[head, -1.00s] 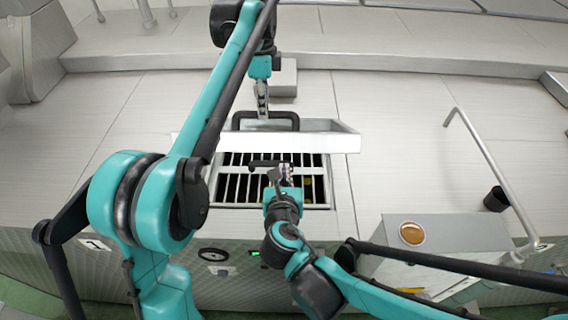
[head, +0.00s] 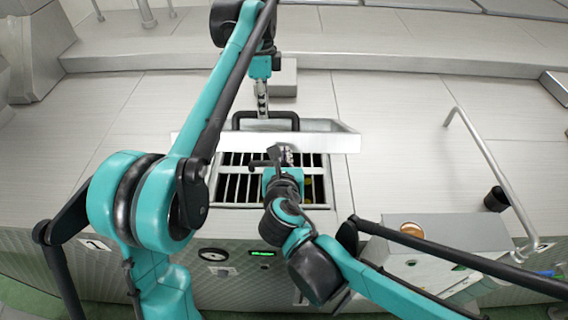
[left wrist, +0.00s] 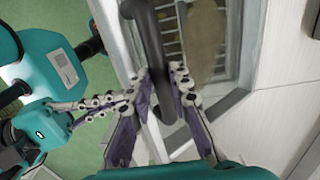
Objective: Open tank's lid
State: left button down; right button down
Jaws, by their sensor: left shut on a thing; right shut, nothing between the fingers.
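The tank's lid (head: 338,143) is raised at a tilt above the barred tank opening (head: 320,193). Its black handle (head: 290,117) runs along the far side of the lid. My left gripper (head: 262,112) is shut on this handle. In the left wrist view its fingers (left wrist: 168,85) close on both sides of the black handle bar (left wrist: 147,30). My right gripper (head: 284,150) is shut and empty, over the bars close to the lid's near edge. I cannot tell whether it touches the lid. Its wrist hides part of the opening.
A metal box with an orange button (head: 412,230) stands at the right, beside a bent metal rail (head: 490,165). A black cup-like piece (head: 496,199) is near the rail. A dial (head: 213,254) and a green display (head: 262,253) are on the front panel. The deck at left is clear.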

pick_arm(q)
jog(key=c, duration=1.8)
grip_release()
jog(key=shift+w+f, duration=0.1)
jog(key=shift+w, duration=0.15)
jog(key=o, duration=0.4)
jog(key=shift+w, duration=0.1)
